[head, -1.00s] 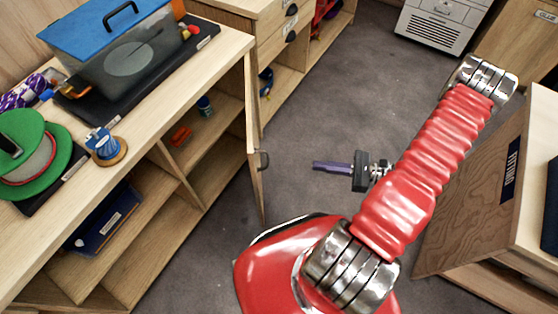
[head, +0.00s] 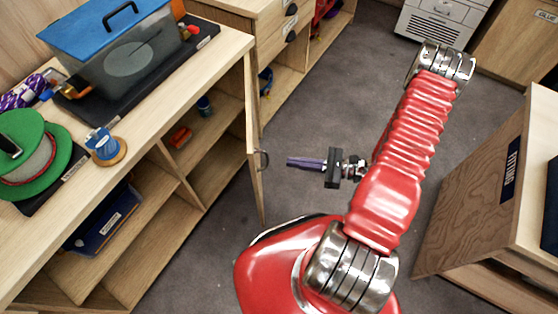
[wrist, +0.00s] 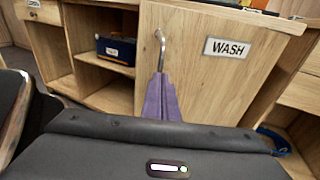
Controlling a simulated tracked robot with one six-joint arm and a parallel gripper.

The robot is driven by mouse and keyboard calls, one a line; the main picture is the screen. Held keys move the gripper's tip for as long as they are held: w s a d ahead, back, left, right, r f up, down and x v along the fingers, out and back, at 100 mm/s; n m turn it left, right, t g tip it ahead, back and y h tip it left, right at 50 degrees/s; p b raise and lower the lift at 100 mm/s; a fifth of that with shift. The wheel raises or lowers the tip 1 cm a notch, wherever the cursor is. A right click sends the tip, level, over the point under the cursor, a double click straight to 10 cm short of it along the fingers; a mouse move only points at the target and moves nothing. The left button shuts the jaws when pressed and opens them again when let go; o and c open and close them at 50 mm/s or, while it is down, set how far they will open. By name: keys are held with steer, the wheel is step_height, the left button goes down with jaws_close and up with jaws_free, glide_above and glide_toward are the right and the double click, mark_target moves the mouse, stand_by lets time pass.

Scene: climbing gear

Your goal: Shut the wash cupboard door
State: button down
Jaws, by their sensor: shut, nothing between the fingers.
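The wash cupboard door (head: 252,140) stands open, seen nearly edge-on in the head view, swung out from the left bench's open shelves. In the wrist view its pale wooden face (wrist: 205,85) fills the middle, with a WASH label (wrist: 227,47). Its metal handle (head: 263,160) faces my gripper; it also shows in the wrist view (wrist: 160,48). My gripper (head: 290,162) has purple fingers, shut and empty. It is to the right of the handle, with a small gap in the head view. In the wrist view the fingertips (wrist: 159,80) appear just below the handle's upper bend.
The left bench (head: 215,55) carries a blue-lidded clear box (head: 130,55) and a green spool (head: 30,150). Its shelves hold a blue bin (head: 103,218). Another wooden cabinet (head: 465,190) stands on the right. Grey floor (head: 340,90) lies clear between.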

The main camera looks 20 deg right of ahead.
steer(key=shift+x, duration=2.8)
steer(key=shift+s, duration=0.1)
